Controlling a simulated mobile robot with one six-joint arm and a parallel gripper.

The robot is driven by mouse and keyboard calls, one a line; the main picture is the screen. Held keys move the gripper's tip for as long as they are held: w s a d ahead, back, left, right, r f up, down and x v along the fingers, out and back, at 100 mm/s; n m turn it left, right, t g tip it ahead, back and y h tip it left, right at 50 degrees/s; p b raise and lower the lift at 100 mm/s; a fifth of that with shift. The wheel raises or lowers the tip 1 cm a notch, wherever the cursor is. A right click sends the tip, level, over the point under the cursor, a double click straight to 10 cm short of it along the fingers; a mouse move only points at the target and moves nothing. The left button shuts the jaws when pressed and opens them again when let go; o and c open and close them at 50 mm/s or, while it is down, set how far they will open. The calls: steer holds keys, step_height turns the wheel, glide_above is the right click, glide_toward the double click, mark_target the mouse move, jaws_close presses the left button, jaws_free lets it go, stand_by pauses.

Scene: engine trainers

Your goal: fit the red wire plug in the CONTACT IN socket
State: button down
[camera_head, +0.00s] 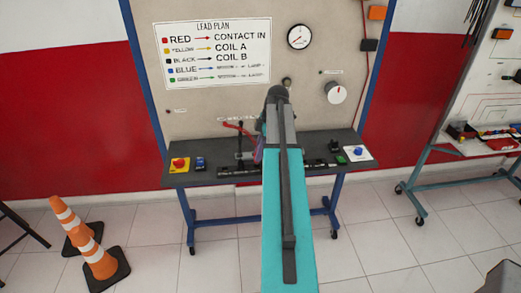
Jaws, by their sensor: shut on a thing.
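My teal arm reaches from the bottom edge up over the trainer bench, and its wrist is mostly hidden behind it. Dark parts that look like my gripper (243,154) show just left of the arm, low over the bench top. A red lead (238,128) shows right above them. The gripper appears shut on the red wire plug, but the plug itself is too small and covered to make out. The lead plan (212,53) on the panel pairs RED with CONTACT IN. I cannot make out the CONTACT IN socket; small labels are unreadable.
The dark bench top (215,176) carries a red button (180,163) on a yellow base at left, and black, green and blue parts at right. A gauge (300,37) and a white knob (335,92) are on the panel. Traffic cones (97,259) stand at lower left.

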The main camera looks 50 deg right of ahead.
steer(key=shift+f, duration=0.65)
steer(key=shift+f+b, duration=0.65)
steer(key=shift+f, duration=0.25)
stand_by(1.4)
steer(key=c, duration=1.8)
jaws_free()
steer(key=shift+c, duration=0.2)
steer(key=shift+r, duration=0.1)
steer(key=shift+p+v, duration=1.35)
steer(key=shift+v, duration=1.35)
steer(key=shift+w+r, duration=0.1)
steer(key=shift+r, duration=0.1)
steer(key=o, duration=0.5)
